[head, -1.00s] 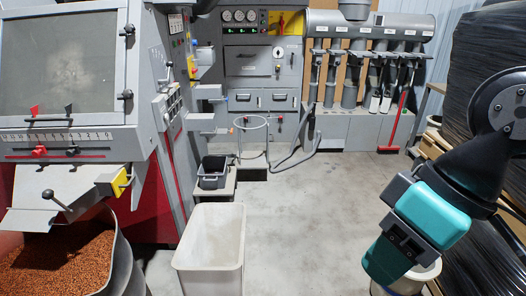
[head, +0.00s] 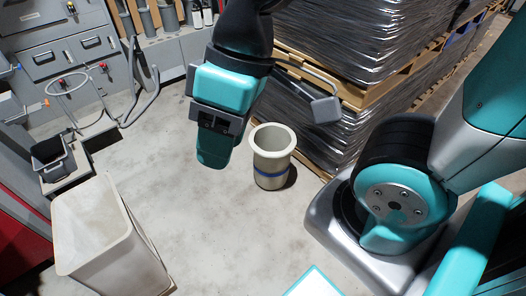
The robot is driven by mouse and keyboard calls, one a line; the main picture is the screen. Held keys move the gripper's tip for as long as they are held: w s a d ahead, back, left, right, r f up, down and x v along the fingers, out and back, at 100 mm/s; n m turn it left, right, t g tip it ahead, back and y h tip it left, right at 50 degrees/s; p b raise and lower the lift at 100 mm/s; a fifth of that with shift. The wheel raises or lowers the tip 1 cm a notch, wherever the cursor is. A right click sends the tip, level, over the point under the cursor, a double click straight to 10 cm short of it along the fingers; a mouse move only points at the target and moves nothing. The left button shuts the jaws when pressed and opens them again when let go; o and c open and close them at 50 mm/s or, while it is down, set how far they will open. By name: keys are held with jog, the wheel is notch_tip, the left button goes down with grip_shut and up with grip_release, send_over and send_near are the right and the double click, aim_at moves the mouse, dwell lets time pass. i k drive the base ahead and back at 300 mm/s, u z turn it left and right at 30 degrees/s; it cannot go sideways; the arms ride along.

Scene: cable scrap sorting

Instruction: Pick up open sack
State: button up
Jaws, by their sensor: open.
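A cream, round, open-topped vessel (head: 271,160) with a thick rolled rim and a blue band stands upright on the floor, right of the picture's middle. It looks like the open sack. My gripper (head: 212,158) hangs pointing down, to the left of the vessel in the picture and apart from it. I see it side-on, so one teal finger covers the other; it is open, and nothing shows in it.
Pallets wrapped in black film (head: 345,50) stand behind the vessel. A tall cream bin (head: 100,235) is at lower left, with a small grey tub (head: 52,158) on a step beyond it. Grey cabinets line the back. The floor between is clear.

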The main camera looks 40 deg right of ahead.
aim_at(272, 145)
jog(key=u, duration=3.2)
jog(key=k, duration=2.05)
jog(key=z, duration=2.05)
jog(key=i, duration=0.5)
jog(key=z, duration=0.1)
